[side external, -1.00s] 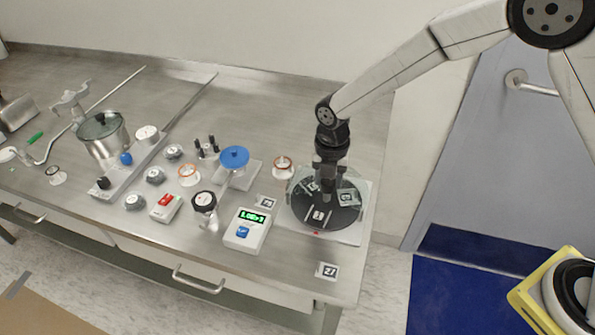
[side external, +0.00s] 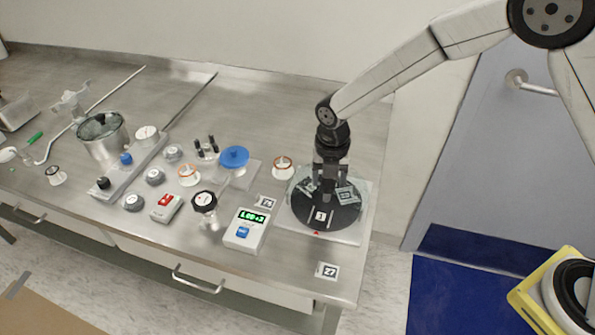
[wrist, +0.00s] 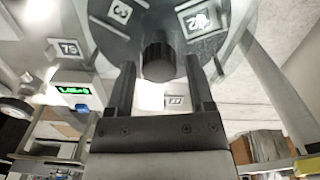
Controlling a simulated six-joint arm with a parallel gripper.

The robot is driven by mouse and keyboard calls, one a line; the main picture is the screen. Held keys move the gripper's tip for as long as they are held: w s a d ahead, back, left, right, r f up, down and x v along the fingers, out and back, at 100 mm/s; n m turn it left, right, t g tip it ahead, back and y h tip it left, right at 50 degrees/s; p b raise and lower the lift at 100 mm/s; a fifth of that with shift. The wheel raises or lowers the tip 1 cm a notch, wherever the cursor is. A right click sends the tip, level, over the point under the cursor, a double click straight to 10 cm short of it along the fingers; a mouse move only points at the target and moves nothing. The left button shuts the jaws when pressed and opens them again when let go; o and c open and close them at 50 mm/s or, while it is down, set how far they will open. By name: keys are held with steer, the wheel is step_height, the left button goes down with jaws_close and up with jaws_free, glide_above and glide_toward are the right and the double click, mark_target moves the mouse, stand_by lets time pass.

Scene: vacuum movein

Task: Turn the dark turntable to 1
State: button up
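The dark turntable (side external: 333,222) is a round black disc with numbered white labels, on a pale base plate at the table's right end. Its label 1 (side external: 320,216) faces the front edge, close to a small red mark (side external: 316,233) on the base and roughly in line with it. My gripper (side external: 329,183) is above the disc, pointing down, with its fingers apart. In the wrist view a dark central knob (wrist: 158,58) shows between the fingertips, with gaps on both sides. Labels 3 (wrist: 120,11) and 2 (wrist: 201,20) show on the disc there.
A white scale (side external: 245,231) with a green display stands left of the turntable. A tag 27 plate (side external: 327,271) lies in front, and a small orange-ringed dial (side external: 283,167) stands behind left. A blue-topped device (side external: 234,158) and several knobs fill the table further left.

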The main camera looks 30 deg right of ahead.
mark_target(329, 181)
steer(key=shift+o, duration=0.5)
steer(key=shift+r, duration=0.1)
steer(key=shift+r, duration=3.85)
steer(key=s+d+m+t, duration=0.1)
steer(key=s+d+m, duration=0.7)
steer(key=m, duration=0.6)
steer(key=s+d+m+t, duration=0.1)
steer(key=s+d+m, duration=0.7)
steer(key=m, duration=0.7)
steer(key=shift+s+d+r+t, duration=0.15)
steer(key=shift+s+d+t, duration=0.15)
steer(key=shift+s+d, duration=0.15)
